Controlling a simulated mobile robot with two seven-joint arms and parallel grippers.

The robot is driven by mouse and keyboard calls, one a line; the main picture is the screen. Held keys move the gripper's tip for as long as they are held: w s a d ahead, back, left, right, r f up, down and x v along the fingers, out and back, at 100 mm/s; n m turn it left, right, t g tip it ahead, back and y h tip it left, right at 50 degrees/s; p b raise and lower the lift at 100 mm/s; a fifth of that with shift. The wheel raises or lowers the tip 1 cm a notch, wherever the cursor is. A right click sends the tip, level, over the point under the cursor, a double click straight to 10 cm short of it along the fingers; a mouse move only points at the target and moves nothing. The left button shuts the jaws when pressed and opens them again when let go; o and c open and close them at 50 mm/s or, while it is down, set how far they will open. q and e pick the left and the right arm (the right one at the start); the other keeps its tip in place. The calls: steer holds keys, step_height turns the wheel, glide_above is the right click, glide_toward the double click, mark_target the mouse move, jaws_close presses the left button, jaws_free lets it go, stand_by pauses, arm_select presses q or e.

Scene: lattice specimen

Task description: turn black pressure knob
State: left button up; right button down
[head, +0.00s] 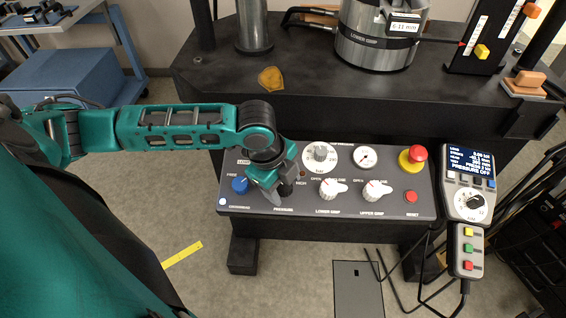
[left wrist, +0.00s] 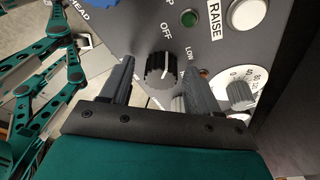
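The black pressure knob (left wrist: 160,68) shows in the left wrist view as a ribbed round knob with a white pointer line, beside the labels OFF and LOW. In the head view its dark body (head: 286,189) is partly hidden by my left gripper, above the PRESSURE label. My left gripper (head: 280,190) reaches down over this part of the grey control panel (head: 400,154). In the left wrist view its two fingers (left wrist: 158,80) are apart on either side of the knob, with a visible gap on each side. My right gripper is in neither view.
A blue knob (head: 240,185) sits close left of my gripper. White grip knobs (head: 330,188), a gauge (head: 365,156) and a red emergency button (head: 412,158) lie to the right. A pendant display (head: 470,165) reads PRESSURE OFF.

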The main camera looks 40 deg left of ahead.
arm_select(q)
steer(key=shift+r, duration=0.1)
steer(key=p+v, duration=0.2)
steer(key=v, duration=1)
steer(key=shift+r+p, duration=0.35)
steer(key=shift+r, duration=0.05)
steer(key=shift+s+f, duration=0.1)
steer(key=shift+s, duration=0.1)
